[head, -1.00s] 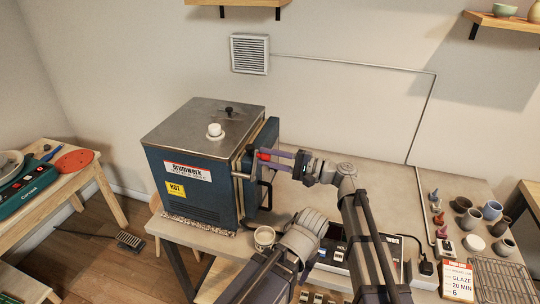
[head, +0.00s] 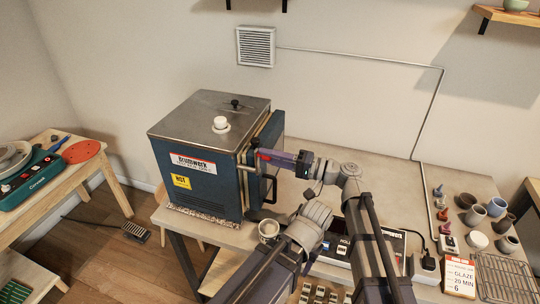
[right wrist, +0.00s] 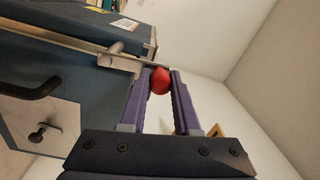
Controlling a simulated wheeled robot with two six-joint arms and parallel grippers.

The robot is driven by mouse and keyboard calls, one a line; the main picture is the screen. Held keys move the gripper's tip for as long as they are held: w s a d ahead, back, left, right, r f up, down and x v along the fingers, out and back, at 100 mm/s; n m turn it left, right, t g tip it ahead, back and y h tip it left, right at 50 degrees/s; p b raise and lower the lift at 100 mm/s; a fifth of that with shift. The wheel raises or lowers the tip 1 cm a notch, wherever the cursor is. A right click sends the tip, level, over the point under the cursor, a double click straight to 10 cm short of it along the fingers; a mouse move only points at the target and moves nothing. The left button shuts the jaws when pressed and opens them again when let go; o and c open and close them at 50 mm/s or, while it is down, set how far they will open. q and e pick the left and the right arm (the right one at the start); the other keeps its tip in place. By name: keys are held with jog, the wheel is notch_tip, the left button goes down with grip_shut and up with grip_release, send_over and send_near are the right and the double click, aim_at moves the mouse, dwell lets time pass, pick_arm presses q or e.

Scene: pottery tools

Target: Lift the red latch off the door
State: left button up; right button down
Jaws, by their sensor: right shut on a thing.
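The red latch (head: 264,155) is a small red piece at the door edge of the blue kiln (head: 195,190). In the right wrist view the red piece (right wrist: 160,80) sits between the far ends of two purple fingers. My right gripper (head: 268,156) is shut on it, reaching in from the right at the kiln's front right corner. The kiln door (head: 270,135) stands along the right side of the kiln. I cannot tell whether the latch still touches the door.
A black handle (head: 270,188) is below the gripper on the door side. Several pots, a control box (head: 390,240) and a wire rack (head: 505,275) are to the right. The table behind my arm is clear.

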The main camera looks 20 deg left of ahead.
dwell(0.4)
jog(key=c, duration=0.7)
grip_release()
jog(key=shift+o, duration=0.2)
jog(key=d, duration=0.7)
jog(key=shift+s+d+f, duration=0.15)
jog(key=shift+d+f, duration=0.05)
jog(key=shift+d, duration=0.2)
jog(key=s+d+f+m+h, duration=0.1)
jog(key=s+d+f+h, duration=0.2)
jog(key=d+f+h, duration=0.35)
jog(key=s+d+f+h, duration=0.2)
jog(key=d+f+h, duration=0.15)
jog(key=f, duration=0.65)
jog(key=s+d+f+m+h, duration=0.1)
jog(key=s+d+f+h, duration=0.15)
jog(key=d, duration=0.35)
jog(key=s+d+f+h, duration=0.1)
jog(key=d+f+h, duration=0.15)
jog(key=d, duration=0.35)
jog(key=s+d+f+m+h, duration=0.1)
jog(key=s+d+f+h, duration=0.1)
jog(key=d+h, duration=0.35)
jog(key=s+a+n, duration=0.4)
jog(key=s+a, duration=0.1)
jog(key=a, duration=0.5)
jog(key=shift+s+r+g+y, duration=0.3)
jog(key=shift+g+y, duration=0.05)
jog(key=shift+g, duration=0.05)
